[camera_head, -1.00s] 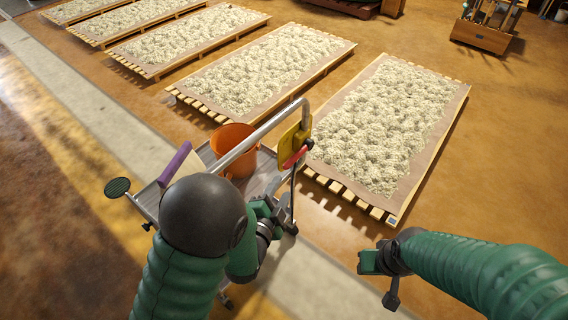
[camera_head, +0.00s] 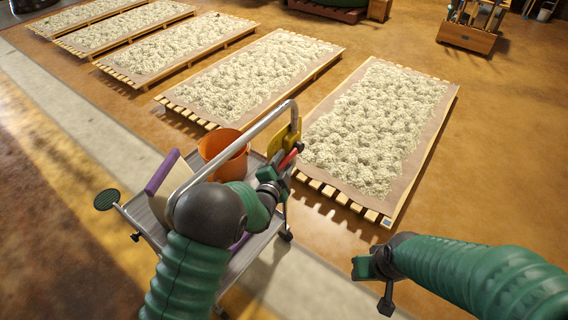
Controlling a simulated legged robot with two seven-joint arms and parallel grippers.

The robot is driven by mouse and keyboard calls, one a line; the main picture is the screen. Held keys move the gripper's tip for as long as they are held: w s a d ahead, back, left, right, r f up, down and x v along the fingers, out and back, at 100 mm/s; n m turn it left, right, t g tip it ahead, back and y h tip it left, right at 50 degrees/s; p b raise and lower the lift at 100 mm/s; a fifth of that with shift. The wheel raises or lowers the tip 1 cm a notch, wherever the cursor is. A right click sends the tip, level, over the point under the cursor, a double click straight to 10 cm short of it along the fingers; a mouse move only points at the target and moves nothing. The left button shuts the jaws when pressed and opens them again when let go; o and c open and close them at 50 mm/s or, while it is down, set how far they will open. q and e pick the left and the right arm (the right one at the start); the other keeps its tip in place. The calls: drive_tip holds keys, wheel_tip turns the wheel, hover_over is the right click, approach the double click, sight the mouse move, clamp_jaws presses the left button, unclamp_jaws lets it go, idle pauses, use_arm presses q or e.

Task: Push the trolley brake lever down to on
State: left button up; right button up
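The trolley (camera_head: 150,212) stands below me at left of centre, with a metal push rail (camera_head: 236,146) along its near end. A yellow plate (camera_head: 280,139) is on the rail's right end, and the red brake lever (camera_head: 288,159) shows beside it. My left gripper (camera_head: 279,172) is right at the lever, just under the red part. Its fingers are small and partly hidden, so I cannot tell whether they touch or grip the lever. My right gripper (camera_head: 374,280) hangs low at the right, away from the trolley; its finger opening is unclear.
An orange bucket (camera_head: 222,154) and a purple-handled item (camera_head: 162,171) are on the trolley. A round green pad (camera_head: 107,199) sticks out at its left. Pallets of pale fluffy material (camera_head: 372,130) lie beyond. Open floor (camera_head: 480,190) is at the right.

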use_arm(q)
drive_tip(key=shift+a, duration=0.2)
drive_tip(key=shift+c, duration=1.2)
drive_tip(key=c, duration=0.5)
drive_tip(key=shift+d+r, duration=0.1)
drive_tip(key=shift+d, duration=0.1)
clamp_jaws()
drive_tip(key=shift+r, duration=0.2)
